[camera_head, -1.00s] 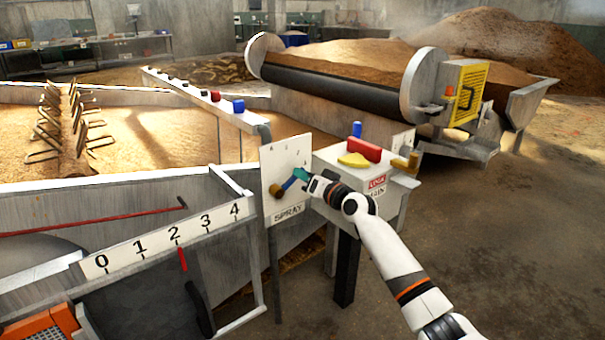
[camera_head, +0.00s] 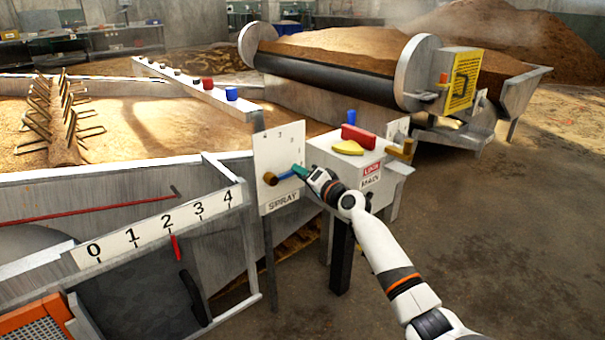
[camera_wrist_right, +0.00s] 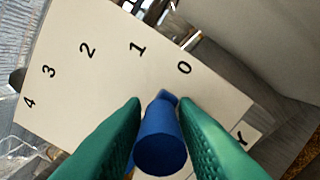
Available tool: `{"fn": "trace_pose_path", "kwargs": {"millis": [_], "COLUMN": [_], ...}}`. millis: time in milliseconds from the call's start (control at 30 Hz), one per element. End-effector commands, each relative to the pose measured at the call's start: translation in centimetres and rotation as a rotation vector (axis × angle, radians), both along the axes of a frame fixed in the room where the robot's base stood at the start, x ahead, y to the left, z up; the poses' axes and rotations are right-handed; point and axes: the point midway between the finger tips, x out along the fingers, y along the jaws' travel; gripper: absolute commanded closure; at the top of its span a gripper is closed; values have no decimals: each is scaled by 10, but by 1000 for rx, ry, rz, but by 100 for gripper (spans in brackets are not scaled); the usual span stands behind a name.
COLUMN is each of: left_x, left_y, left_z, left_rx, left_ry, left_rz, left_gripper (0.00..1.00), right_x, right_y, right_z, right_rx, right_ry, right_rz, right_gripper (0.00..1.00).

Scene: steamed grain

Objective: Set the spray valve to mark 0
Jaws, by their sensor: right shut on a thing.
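The spray valve is a pale panel (camera_head: 263,145) labelled SPRAY, with a brass hub (camera_head: 270,179) and a blue lever (camera_head: 285,175). In the head view the lever points right and slightly up from the hub. The right wrist view shows the panel (camera_wrist_right: 75,85) with marks 0 to 4 in an arc. The blue lever (camera_wrist_right: 160,140) lies between the green fingertips, its far end just below the 0 mark (camera_wrist_right: 184,68). My right gripper (camera_head: 299,171) is shut on the lever. The hub is mostly hidden in the wrist view. My left gripper is out of view.
A grey box (camera_head: 325,155) with a red handle (camera_head: 358,136) and yellow handle (camera_head: 347,148) stands right of the panel, close to my arm. A separate 0-to-4 scale (camera_head: 160,228) is at front left. Open floor (camera_head: 500,250) lies to the right.

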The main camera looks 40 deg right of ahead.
Motion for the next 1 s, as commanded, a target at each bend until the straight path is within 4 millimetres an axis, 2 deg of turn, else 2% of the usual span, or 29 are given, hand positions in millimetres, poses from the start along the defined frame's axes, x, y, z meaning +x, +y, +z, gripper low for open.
{"fn": "trace_pose_path", "kwargs": {"millis": [33,267,300,367,767,867,1000], "left_x": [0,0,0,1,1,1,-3], "left_y": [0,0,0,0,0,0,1], "left_z": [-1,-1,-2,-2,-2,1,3], "left_rx": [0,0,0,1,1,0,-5], "left_ry": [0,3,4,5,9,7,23], "left_rz": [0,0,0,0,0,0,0], "left_gripper": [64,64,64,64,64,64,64], "right_x": [-1,-1,-1,-1,-1,-8,-29], "right_y": [1,2,2,2,2,0,-1], "right_z": [-12,-12,-12,-11,-6,-5,-3], "right_rx": [-8,-9,-9,-8,-4,-4,-6], "right_ry": [22,23,22,21,11,11,13], "right_rz": [4,5,6,6,4,2,3], "right_gripper": [100,100,67,59,59,59,59]}}
